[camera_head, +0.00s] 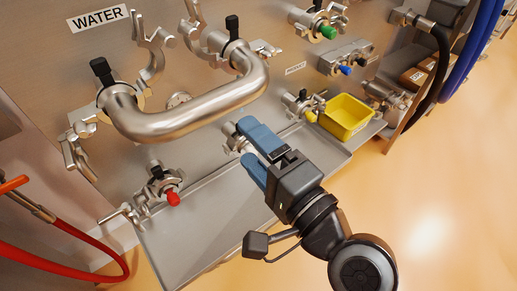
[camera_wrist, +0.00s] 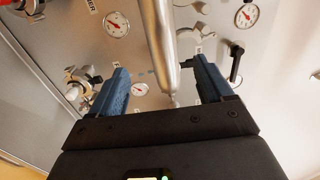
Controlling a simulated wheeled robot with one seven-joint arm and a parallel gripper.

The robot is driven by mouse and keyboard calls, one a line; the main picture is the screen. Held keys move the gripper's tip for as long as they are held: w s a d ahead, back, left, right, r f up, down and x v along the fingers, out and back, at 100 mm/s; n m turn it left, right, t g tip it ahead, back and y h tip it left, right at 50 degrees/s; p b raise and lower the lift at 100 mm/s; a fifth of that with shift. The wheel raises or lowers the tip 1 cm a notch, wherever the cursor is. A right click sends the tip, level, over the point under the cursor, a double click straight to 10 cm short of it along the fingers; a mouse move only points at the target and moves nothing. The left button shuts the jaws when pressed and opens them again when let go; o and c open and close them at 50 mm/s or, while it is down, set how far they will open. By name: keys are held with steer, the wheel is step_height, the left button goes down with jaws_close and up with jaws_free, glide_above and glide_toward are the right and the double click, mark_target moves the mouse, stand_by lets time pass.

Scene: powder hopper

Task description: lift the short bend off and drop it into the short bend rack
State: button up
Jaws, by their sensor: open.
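The short bend appears to be the polished U-shaped steel pipe (camera_head: 190,118) bridging the WATER port and a port to its right on the steel panel. Clamps with spread arms (camera_head: 152,58) show around both of its ends. My gripper (camera_head: 246,146) is open and empty, below the bend's right part and apart from it in the head view. In the wrist view the pipe (camera_wrist: 160,40) runs between my open fingers (camera_wrist: 160,78), seemingly beyond their tips. I cannot tell for certain which part is the short bend rack.
A steel drip tray (camera_head: 205,215) runs below the panel, with a yellow bin (camera_head: 346,117) at its right end. Small capped ports (camera_head: 172,197) jut out above the tray. A labelled shelf (camera_head: 420,73) and hoses stand at right. A red hose (camera_head: 90,255) lies lower left. The right floor is clear.

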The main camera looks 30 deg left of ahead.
mark_target(220, 115)
steer(key=shift+x, duration=5.15)
steer(key=shift+s+r, duration=0.1)
steer(key=shift+r, duration=0.05)
jaws_close()
